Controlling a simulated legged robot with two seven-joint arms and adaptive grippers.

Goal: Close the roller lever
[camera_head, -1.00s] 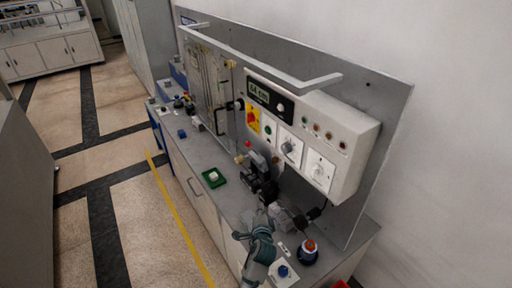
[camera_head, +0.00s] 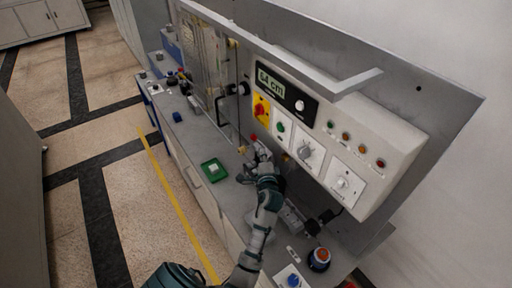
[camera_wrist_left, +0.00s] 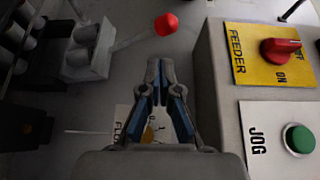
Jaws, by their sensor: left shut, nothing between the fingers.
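The roller lever shows in the left wrist view as a red ball knob (camera_wrist_left: 166,24) on a thin pale rod that runs to a grey block (camera_wrist_left: 88,50) at upper left. In the head view the red knob (camera_head: 253,137) is small, just beyond the gripper. My left gripper (camera_head: 261,154) reaches over the bench beside the control box. In the left wrist view its fingertips (camera_wrist_left: 160,68) are together and empty, a short way below the knob in the picture and apart from it. The lever's base is partly hidden by my gripper in the head view. My right gripper is not in view.
The control box (camera_head: 400,145) with a yellow feeder switch plate (camera_head: 261,108) and green jog button (camera_wrist_left: 299,139) stands close to the right of the gripper.

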